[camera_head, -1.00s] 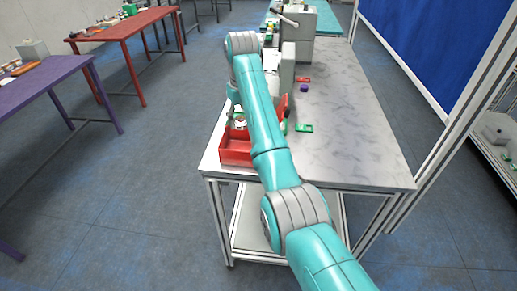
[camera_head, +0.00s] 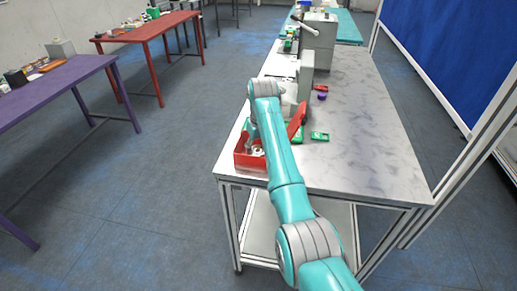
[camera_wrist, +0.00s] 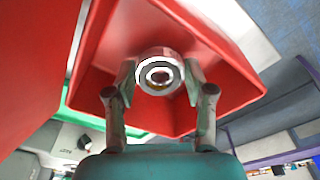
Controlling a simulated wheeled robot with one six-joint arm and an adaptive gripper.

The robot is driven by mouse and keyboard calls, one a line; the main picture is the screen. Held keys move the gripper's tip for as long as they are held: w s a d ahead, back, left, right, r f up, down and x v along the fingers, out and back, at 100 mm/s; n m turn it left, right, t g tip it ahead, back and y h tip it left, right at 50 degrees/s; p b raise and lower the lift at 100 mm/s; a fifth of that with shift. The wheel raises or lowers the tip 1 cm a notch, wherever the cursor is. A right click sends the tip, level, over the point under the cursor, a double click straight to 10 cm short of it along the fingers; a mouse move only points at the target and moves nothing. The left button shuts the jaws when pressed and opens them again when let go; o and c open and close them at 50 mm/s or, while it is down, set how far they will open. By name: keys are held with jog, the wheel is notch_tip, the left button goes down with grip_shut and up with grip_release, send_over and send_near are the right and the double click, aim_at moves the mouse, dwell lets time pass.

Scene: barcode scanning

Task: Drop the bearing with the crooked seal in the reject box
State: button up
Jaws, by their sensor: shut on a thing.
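My gripper (camera_wrist: 160,86) is shut on a round metal bearing (camera_wrist: 159,72), with one finger on each side of it in the wrist view. The bearing has a pale outer ring and a dark centre; its seal is too small to judge. Behind and around it in that view are the red walls of the reject box (camera_wrist: 235,75). In the head view the red box (camera_head: 243,162) stands at the near left corner of the table, and the gripper is over or inside it, partly hidden by my arm. I cannot tell whether the bearing touches the floor of the box.
The grey table (camera_head: 365,150) has free room on its right. A green item (camera_head: 320,136) and a purple item (camera_head: 322,96) lie there. A red upright panel (camera_head: 297,119) stands beside my arm. A grey machine (camera_head: 319,40) stands farther back.

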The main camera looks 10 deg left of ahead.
jog(key=shift+f, duration=0.6)
jog(key=o, duration=1.4)
jog(key=shift+r, duration=0.1)
jog(key=r, duration=0.4)
jog(key=s+r, duration=0.1)
jog(key=r, duration=0.8)
jog(key=shift+s+d, duration=0.15)
jog(key=shift+d, duration=0.25)
